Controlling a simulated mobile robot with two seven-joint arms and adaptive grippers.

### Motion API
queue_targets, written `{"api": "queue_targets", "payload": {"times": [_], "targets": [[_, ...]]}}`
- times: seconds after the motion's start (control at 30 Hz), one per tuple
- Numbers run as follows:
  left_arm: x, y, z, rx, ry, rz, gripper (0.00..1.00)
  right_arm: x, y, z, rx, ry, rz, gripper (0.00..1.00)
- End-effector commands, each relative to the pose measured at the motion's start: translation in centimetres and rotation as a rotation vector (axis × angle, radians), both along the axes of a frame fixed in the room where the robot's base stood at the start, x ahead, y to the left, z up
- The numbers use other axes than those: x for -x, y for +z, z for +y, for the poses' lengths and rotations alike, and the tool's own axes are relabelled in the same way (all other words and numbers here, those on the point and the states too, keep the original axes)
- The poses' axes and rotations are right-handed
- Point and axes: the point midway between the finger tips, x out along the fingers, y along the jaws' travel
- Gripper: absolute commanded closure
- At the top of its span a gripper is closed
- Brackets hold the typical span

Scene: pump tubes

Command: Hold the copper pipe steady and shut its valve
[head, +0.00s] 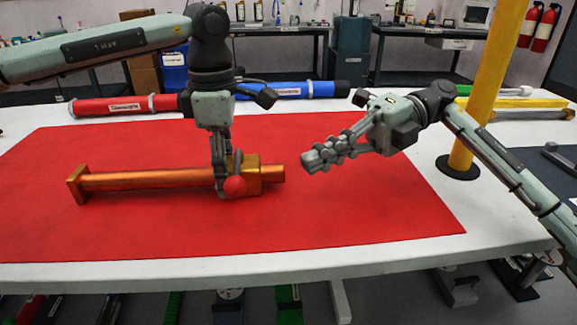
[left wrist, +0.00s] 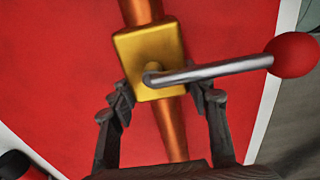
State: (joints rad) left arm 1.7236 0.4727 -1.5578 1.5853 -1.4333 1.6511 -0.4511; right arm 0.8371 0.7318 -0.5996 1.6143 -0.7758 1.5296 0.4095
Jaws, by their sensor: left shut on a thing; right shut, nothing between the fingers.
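The copper pipe (head: 145,180) lies on the red mat, with a square flange (head: 77,186) at its left end. A gold valve block (head: 252,170) sits near its right end and also shows in the left wrist view (left wrist: 135,52). A grey lever (left wrist: 215,71) ending in a red ball (head: 235,187) points across the pipe, toward the front of the table. My left gripper (head: 222,187) reaches down and is shut on the pipe just left of the block, fingers (left wrist: 165,97) on either side. My right gripper (head: 312,161) is shut and empty, right of the pipe's end and apart from it.
A yellow post (head: 480,90) stands at the table's right. Red (head: 125,105) and blue (head: 290,90) tubes lie behind the mat. More tubes lie at the back right. The red mat (head: 350,215) is clear in front of the pipe and right of it.

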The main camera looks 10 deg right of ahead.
Motion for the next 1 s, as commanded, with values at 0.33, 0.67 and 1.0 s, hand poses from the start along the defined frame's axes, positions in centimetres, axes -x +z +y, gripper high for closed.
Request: {"api": "queue_targets", "payload": {"times": [0.33, 0.67, 1.0], "targets": [[0.0, 0.1, 0.0, 0.002, -0.001, -0.002, 1.00, -0.4, 0.4, -1.8, 0.000, 0.000, -0.001, 1.00], [0.0, 0.0, 0.0, 0.001, 0.000, -0.001, 0.28, -0.4, 0.4, -1.7, 0.000, 0.000, -0.001, 1.00], [0.0, 0.3, 0.0, 0.001, 0.000, -0.001, 0.28, -0.4, 0.4, -1.7, -0.001, 0.000, -0.001, 1.00]]}}
